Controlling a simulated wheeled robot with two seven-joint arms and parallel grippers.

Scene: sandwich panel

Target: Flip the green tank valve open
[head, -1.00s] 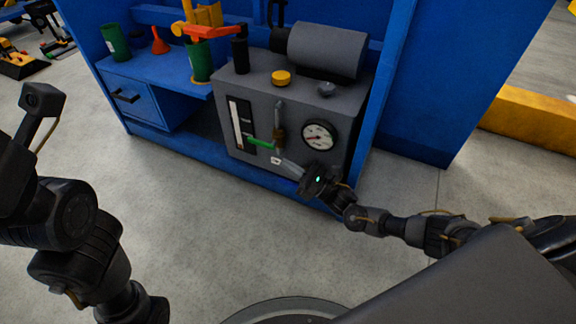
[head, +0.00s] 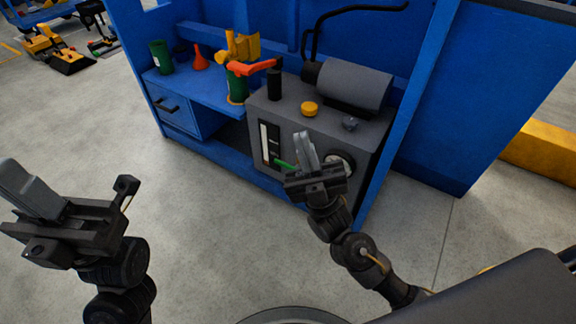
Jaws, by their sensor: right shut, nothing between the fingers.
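The green valve handle (head: 285,165) is on the front of the grey tank panel (head: 262,108), right of the white level strip (head: 265,145). Its left end shows, pointing left; the rest and the valve body are hidden behind my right gripper. My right gripper (head: 306,146) is shut and empty, with its fingers pointing up in front of the panel, just right of the visible handle end. I cannot tell whether it touches the handle. My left gripper (head: 30,188) is at the lower left, far from the panel; its finger gap is unclear.
The round gauge (head: 346,160) is partly covered by my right gripper. A yellow knob (head: 310,109) and a grey cylinder tank (head: 354,80) are on top. Blue frame posts (head: 400,120) stand at the right. Open floor lies in front.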

